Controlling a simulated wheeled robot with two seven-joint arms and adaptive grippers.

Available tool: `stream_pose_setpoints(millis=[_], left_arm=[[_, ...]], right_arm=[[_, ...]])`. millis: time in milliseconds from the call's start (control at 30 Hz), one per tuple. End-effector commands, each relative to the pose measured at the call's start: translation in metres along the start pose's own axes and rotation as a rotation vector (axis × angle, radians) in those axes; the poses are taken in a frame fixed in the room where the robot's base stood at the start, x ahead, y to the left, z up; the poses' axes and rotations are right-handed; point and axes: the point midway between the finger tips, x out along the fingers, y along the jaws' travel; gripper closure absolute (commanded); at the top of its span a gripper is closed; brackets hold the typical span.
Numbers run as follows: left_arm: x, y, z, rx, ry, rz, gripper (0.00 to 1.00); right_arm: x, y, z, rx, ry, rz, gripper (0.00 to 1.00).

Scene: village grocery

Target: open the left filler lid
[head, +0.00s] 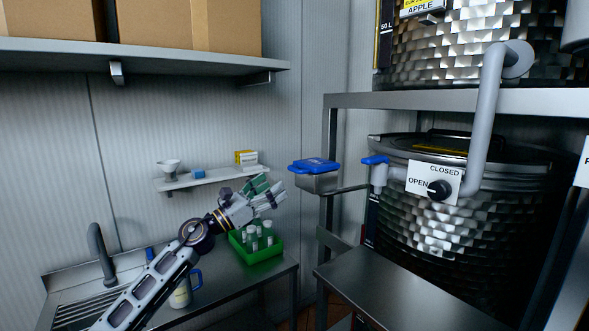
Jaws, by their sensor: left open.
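A blue lid (314,165) lies flat over a small grey filler box (318,184) on an arm beside the metal rack; it looks closed. It is the only such lid I see. My left gripper (277,192) is left of and slightly below the lid, apart from it. Its fingers point right toward the box, and it is open with nothing seen between them. My right gripper is out of view.
A green crate (263,255) with several small bottles stands on the counter below the gripper. A wall shelf (210,179) is behind it. A large steel tank (430,232) with a blue-handled tap (375,160) and an OPEN/CLOSED dial (439,189) stands right. A steel table (390,285) is in front.

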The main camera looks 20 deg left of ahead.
Motion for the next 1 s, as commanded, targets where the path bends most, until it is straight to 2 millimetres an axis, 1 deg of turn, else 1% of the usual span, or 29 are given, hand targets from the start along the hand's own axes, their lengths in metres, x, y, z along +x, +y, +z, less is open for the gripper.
stream_pose_setpoints(millis=[33,600,800,1000], left_arm=[[0.005,0.0,0.002,0.0,-0.001,0.0,0.23],[0.058,0.0,0.002,-0.001,-0.001,0.0,0.23],[0.076,0.0,0.002,-0.001,-0.001,0.001,0.23],[0.089,0.0,0.001,-0.001,0.0,0.0,0.23]], right_arm=[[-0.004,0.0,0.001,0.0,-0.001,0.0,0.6],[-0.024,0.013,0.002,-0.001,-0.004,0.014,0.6],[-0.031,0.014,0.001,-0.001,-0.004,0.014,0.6],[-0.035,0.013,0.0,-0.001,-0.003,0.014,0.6]])
